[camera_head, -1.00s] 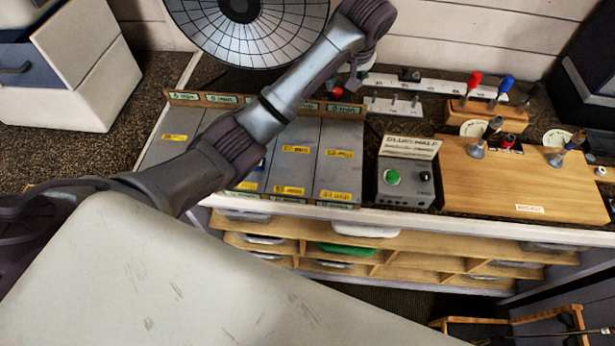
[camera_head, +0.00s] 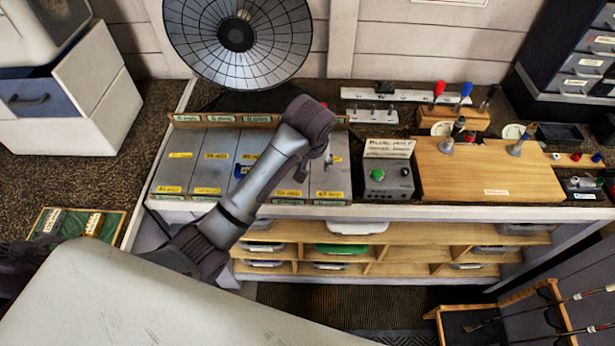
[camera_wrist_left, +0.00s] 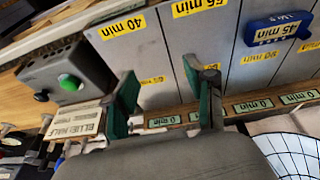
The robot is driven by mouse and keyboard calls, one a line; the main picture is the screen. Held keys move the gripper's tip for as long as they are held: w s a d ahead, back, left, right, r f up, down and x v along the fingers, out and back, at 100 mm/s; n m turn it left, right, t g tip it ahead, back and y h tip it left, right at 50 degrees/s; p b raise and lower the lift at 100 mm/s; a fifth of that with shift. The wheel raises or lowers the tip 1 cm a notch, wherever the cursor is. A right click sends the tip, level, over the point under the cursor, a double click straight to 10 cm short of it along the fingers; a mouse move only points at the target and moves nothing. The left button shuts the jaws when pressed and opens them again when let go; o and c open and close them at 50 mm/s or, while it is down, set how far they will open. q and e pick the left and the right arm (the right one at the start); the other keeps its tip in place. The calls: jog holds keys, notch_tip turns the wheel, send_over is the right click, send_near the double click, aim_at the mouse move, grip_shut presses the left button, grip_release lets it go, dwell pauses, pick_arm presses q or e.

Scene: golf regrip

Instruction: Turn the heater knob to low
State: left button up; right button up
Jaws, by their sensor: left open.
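A round wire-grilled dish (camera_head: 205,50) with a dark centre, which looks like a heater, stands at the back of the bench. I see no knob on it that I can make out. A grey control box (camera_head: 388,190) with a green button (camera_head: 377,174) and a small dark knob sits right of the grey panels. In the left wrist view the green button (camera_wrist_left: 70,82) and dark knob (camera_wrist_left: 41,96) are at the left. My left gripper (camera_head: 328,158) is over the right-hand panels, left of the box. Its green-padded fingers (camera_wrist_left: 165,100) are apart and empty. My right gripper is out of view.
Grey panels (camera_head: 212,173) with yellow minute labels lie under my left arm; a blue block (camera_wrist_left: 278,30) rests on one. A wooden board (camera_head: 490,172) with upright tools is at the right. Shelves with trays are below. A white cabinet (camera_head: 75,115) stands at left.

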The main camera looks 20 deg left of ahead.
pick_arm(q)
jog(key=shift+s+f+m, duration=0.3)
jog(key=shift+s+f, duration=0.55)
jog(key=shift+s, duration=0.2)
